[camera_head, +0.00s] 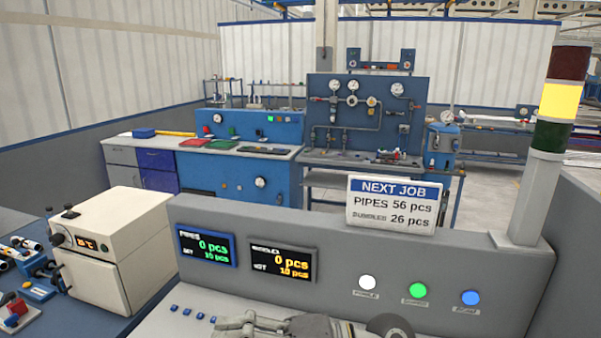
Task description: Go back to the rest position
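A grey gripper (250,323), which looks like my right one, shows at the bottom edge. It lies low over the pale surface of the grey machine (350,245), pointing left. Its lower part is cut off by the frame, so I cannot tell whether it is open or shut. A dark rounded part of my arm shows to its right. My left gripper is not in view. No pipe is seen in a gripper. The pipes display (206,246) and the bundles display (283,262) both read 0 pcs.
A sign (393,204) reads pipes 56 pcs. White, green (418,290) and blue buttons sit on the panel. The signal tower (561,105) glows yellow. A beige box device (113,245) and small parts stand at left. Blue workbenches (240,160) stand behind.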

